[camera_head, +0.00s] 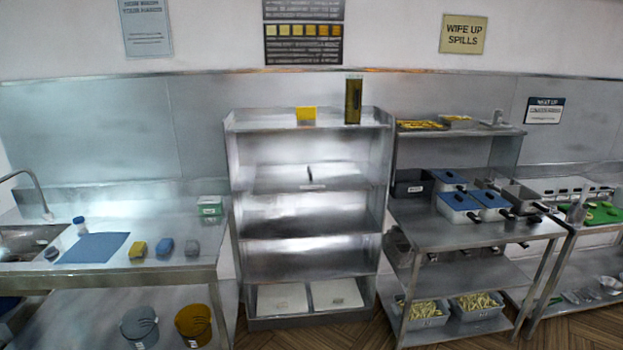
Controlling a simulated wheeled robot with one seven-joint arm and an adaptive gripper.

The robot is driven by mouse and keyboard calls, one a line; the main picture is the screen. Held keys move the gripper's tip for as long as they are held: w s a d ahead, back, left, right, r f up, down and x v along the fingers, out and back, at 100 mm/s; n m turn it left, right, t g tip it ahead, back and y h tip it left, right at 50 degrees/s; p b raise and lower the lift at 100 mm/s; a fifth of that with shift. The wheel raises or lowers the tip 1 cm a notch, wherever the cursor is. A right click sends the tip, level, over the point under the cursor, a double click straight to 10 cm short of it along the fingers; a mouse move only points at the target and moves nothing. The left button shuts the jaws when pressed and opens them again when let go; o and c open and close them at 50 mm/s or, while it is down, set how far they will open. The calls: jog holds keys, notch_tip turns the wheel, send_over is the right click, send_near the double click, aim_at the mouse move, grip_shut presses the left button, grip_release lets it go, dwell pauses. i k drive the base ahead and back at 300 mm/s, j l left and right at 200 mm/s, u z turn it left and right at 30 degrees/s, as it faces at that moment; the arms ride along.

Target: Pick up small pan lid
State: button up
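No thing in this view is clearly a small pan lid. Blue-topped square containers stand on the right-hand steel table; two sit side by side at the front, a left one (459,201) and a right one (490,198), and another (450,176) is behind them. I cannot tell whether their blue tops are loose lids. A small dark round item (52,254) lies by the blue mat on the left counter, too small to identify. My gripper is not in view.
A steel shelf unit (310,238) stands in the middle, with white panels at its bottom. The left counter (185,277) has a sink, a blue mat (95,247) and small blocks. Buckets (139,325) stand below it. Bins of fries (424,313) sit low right. Wooden floor shows in front.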

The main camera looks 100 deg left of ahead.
aim_at(317, 178)
jog(key=u, duration=3.45)
jog(key=i+z, duration=0.1)
jog(key=z, duration=0.45)
jog(key=i+j+z, duration=0.35)
jog(key=i+j, duration=0.15)
jog(key=i+j+z, duration=0.4)
jog(key=j, duration=0.25)
jog(key=i+j, duration=0.55)
jog(key=j, duration=0.25)
jog(key=i+j+z, duration=0.1)
jog(key=i+j, duration=0.2)
jog(key=j, duration=0.15)
jog(key=i+j, duration=0.55)
jog(key=j, duration=0.3)
jog(key=i+j, duration=0.25)
jog(key=j, duration=0.15)
jog(key=i+z, duration=0.05)
